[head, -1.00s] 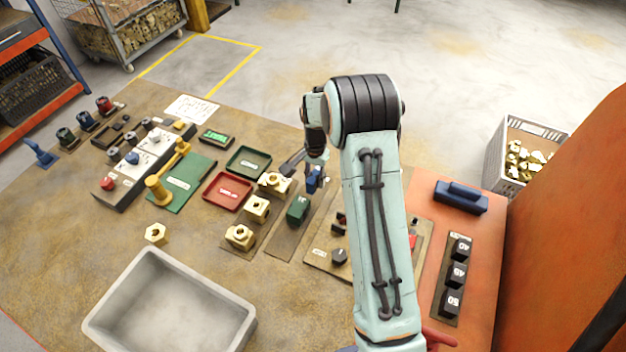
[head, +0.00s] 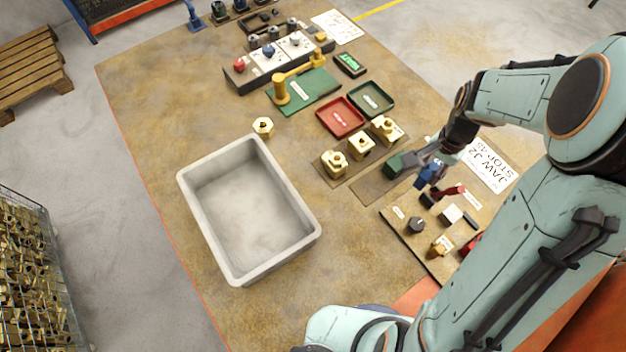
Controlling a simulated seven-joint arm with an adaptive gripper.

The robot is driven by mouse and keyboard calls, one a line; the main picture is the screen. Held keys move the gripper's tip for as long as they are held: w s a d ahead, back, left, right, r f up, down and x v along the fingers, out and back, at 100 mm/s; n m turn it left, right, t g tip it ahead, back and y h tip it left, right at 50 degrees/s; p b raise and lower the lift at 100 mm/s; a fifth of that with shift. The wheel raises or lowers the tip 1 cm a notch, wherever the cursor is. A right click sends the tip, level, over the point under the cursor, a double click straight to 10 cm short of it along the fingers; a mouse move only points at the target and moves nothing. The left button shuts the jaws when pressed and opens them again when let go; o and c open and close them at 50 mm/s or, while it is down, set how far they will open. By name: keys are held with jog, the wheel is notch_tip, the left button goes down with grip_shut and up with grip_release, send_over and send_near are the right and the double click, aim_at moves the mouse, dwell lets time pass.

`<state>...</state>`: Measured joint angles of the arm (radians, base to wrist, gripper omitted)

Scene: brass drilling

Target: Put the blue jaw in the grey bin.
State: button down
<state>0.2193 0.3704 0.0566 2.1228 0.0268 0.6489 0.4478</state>
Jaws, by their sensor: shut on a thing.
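The blue jaw (head: 428,176) is between the fingers of my gripper (head: 432,164), at the right side of the bench. My gripper is shut on it. It appears just above the bench, but I cannot tell exactly how high. A green jaw (head: 397,166) stands close to its left on a brown strip (head: 372,186). The grey bin (head: 250,205) is open and empty, left of the gripper and nearer the front of the bench.
Several brass fittings (head: 361,144) stand between the bin and the gripper. A red tray (head: 340,118) and a green tray (head: 371,99) lie behind them. A board with a knob and blocks (head: 418,225) lies below the gripper. A brass nut (head: 263,126) sits behind the bin.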

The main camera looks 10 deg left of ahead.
jog(key=s+a+n, duration=0.7)
jog(key=a+n, duration=0.1)
jog(key=a, duration=0.5)
jog(key=s+a+n, duration=0.7)
jog(key=a+n, duration=0.1)
jog(key=a, duration=0.5)
send_over(243, 201)
jog(key=d, duration=0.1)
jog(key=f, duration=0.7)
jog(key=shift+s+f, duration=0.35)
jog(key=shift+f, duration=0.05)
jog(key=shift+w+a+f, duration=0.15)
jog(key=shift+a+f, duration=0.05)
jog(key=shift+f, duration=0.05)
jog(key=shift+w+a+f, duration=0.1)
jog(key=shift+a+f, duration=0.05)
jog(key=shift+f, duration=0.85)
jog(key=shift+w+a+f, duration=0.1)
jog(key=shift+f, duration=0.85)
jog(key=shift+f, duration=0.1)
jog(key=c, duration=1)
grip_release()
